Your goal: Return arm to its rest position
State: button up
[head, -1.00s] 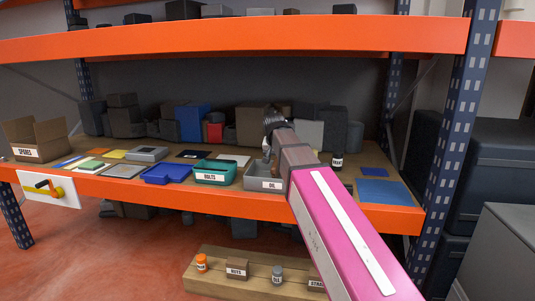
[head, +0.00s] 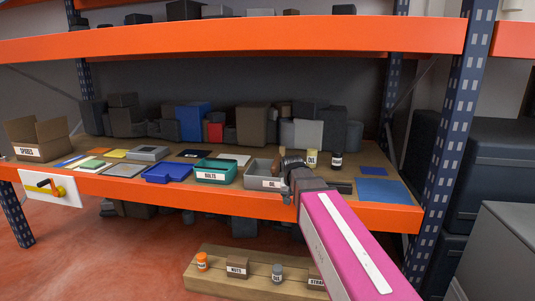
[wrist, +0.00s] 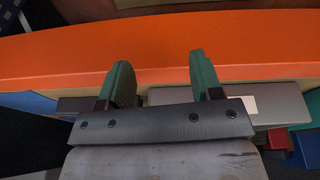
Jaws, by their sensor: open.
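My arm, with a pink link, reaches from the bottom right up to the front edge of the orange-fronted shelf (head: 120,191) in the head view. My gripper (head: 342,187) is at its end, just at the shelf front, and its fingers are hard to make out there. In the wrist view my gripper (wrist: 165,82) shows two green-padded fingers spread apart with nothing between them. The orange shelf edge (wrist: 160,42) lies beyond the fingertips.
A grey OIL bin (head: 262,174), a green BOLTS bin (head: 215,171) and a blue tray (head: 168,173) stand left of my gripper. A wooden step with small containers (head: 250,277) is below.

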jog(key=s+d+f+g, duration=0.1)
jog(key=s+d+f, duration=0.2)
jog(key=s+f, duration=0.2)
jog(key=s+d+f, duration=0.2)
jog(key=s+f, duration=0.3)
jog(key=f, duration=0.2)
jog(key=s+d+f+n+g, duration=0.1)
jog(key=s+d+f, duration=0.2)
jog(key=s+f, duration=0.3)
jog(key=shift+d+f+g+y, duration=0.3)
jog(key=shift+f+y, duration=0.1)
jog(key=shift+f, duration=0.2)
